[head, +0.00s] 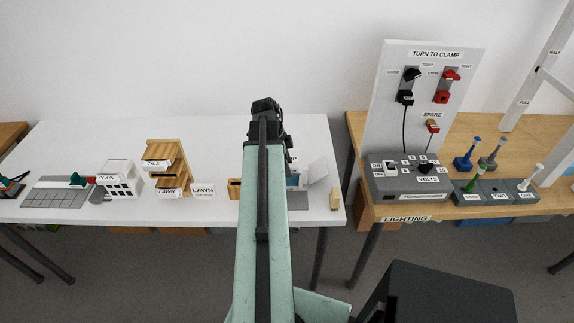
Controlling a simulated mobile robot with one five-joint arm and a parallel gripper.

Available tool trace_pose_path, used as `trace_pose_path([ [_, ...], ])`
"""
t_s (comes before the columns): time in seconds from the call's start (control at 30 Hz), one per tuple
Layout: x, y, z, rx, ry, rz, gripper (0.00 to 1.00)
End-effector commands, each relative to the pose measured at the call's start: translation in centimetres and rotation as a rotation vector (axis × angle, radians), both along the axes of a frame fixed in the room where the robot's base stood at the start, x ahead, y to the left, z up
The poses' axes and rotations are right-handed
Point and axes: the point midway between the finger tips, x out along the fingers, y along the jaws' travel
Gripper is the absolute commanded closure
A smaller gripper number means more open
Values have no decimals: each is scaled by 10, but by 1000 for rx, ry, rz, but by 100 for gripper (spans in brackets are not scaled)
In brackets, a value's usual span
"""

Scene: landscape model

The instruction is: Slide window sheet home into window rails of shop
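My arm reaches away over the white table, and my gripper (265,106) is at its far end. The fingers are dark and small here, so I cannot tell whether they are open or shut, or hold anything. Just right of the arm stands a small pale model (316,172) with white and bluish faces on a grey base; it may be the shop, but the arm hides its left part. I cannot make out the window sheet or the window rails.
On the white table (220,130) stand a white building marked PLAIN (118,178), a wooden rack (168,170) with TILE and LAWN labels, and a grey gridded board (58,192). Right, past a gap, a wooden table holds a transformer box (408,182) and an upright clamp panel (385,120).

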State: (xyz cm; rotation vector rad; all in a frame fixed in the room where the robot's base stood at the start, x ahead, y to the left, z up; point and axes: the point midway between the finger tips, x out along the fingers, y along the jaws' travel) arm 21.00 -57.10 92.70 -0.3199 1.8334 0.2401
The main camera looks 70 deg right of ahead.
Motion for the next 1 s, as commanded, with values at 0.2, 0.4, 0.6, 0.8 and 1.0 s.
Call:
trace_pose_path([
  [0.2,0,0,0,0,0,0,54],
  [0.4,2,1,12,0,0,1,54],
  [0.6,11,4,46,0,0,2,54],
  [0.8,20,7,76,0,0,2,54],
  [1.0,21,8,75,0,0,1,54],
])
